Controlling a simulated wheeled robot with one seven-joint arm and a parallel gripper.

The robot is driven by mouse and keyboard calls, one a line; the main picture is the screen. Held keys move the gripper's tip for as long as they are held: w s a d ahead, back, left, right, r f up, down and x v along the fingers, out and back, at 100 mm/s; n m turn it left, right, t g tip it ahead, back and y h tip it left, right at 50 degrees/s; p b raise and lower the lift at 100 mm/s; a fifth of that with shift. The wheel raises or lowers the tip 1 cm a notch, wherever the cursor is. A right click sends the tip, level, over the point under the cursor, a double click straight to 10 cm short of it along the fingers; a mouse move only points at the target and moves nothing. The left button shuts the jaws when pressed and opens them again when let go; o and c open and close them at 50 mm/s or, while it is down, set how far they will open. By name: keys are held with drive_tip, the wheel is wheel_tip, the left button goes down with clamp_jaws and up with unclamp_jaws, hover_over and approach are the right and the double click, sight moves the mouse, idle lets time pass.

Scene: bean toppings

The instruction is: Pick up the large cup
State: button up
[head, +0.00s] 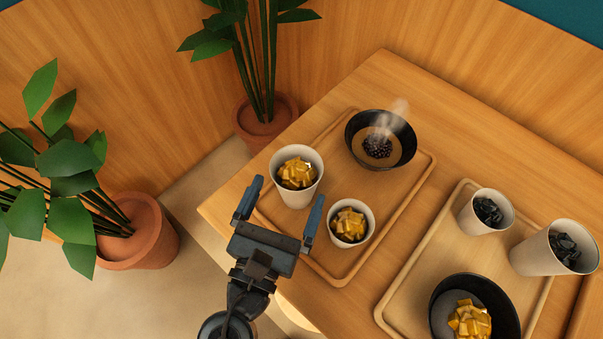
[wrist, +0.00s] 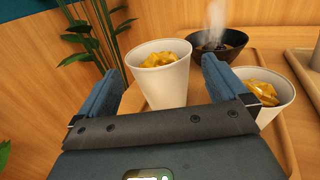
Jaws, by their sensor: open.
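A large white cup (head: 293,193) with golden chunks in it stands upright on the left wooden tray. It also shows in the wrist view (wrist: 162,88), ahead of my gripper and between the lines of its fingers. My gripper (head: 277,204) is open and empty, close in front of this cup, with one finger on each side; I cannot tell whether either touches it. Another large white cup (head: 541,253), with dark chunks, stands on the right tray. In the wrist view my gripper (wrist: 163,80) shows both blue fingers spread wide.
A smaller white cup (head: 359,238) with golden chunks stands just right of my gripper. A steaming dark bowl (head: 409,137) sits behind on the left tray (head: 342,279). The right tray (head: 402,297) holds another small cup (head: 467,219) and bowl (head: 505,305). Potted plants (head: 160,245) stand left.

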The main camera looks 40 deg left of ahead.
sight(304, 149)
drive_tip(key=shift+x, duration=3.1)
drive_tip(key=shift+a+r, duration=0.1)
drive_tip(key=c, duration=1.4)
wheel_tip(304, 149, up, 10)
drive_tip(key=p, duration=0.2)
wheel_tip(304, 149, up, 3)
drive_tip(key=p, duration=0.4)
drive_tip(key=shift+r+p, duration=0.25)
drive_tip(key=shift+p, duration=0.15)
